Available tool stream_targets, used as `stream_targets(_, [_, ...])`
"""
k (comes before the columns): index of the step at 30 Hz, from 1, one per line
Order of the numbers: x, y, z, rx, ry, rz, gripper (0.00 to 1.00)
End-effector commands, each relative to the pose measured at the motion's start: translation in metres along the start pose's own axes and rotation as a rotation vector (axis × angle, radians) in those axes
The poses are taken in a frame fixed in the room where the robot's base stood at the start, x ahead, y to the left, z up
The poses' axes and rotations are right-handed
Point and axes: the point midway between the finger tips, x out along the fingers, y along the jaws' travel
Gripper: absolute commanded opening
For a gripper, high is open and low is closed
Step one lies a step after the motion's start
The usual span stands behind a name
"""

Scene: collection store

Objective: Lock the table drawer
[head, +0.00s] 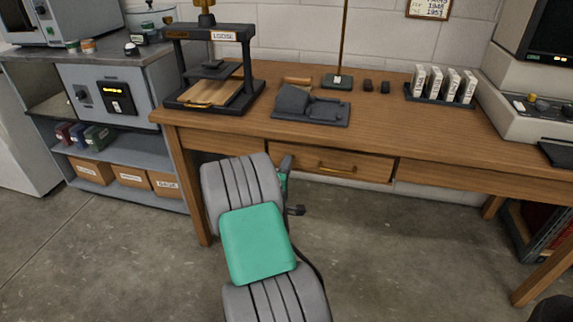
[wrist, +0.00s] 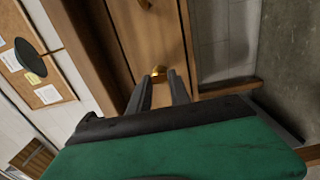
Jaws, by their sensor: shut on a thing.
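The wooden table drawer (head: 378,170) is under the table top, with a brass handle (head: 337,168) on its front. It looks pushed in. My gripper (head: 287,165) is at the left part of the drawer front, mostly hidden behind my arm in the head view. In the wrist view, my gripper (wrist: 159,80) points at the wooden front. Its two dark fingers are shut on a small brass piece (wrist: 160,73), which looks like a key at the lock. Its shape and any keyhole are hidden. The brass handle (wrist: 145,4) shows at the wrist view's top edge.
On the table (head: 390,135) stand a black press (head: 245,60), a dark grey device (head: 310,105), a lamp base (head: 338,82) and a rack of white boxes (head: 440,88). A grey shelf unit (head: 130,150) is at the left. Floor right of my arm is clear.

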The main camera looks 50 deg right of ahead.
Motion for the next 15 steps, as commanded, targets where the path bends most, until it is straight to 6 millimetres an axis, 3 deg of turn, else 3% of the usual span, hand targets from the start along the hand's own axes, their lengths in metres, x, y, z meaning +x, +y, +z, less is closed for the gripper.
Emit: stream_targets(15, [-0.0001, -0.0008, 0.0013, -0.033, -0.003, -0.002, 0.0])
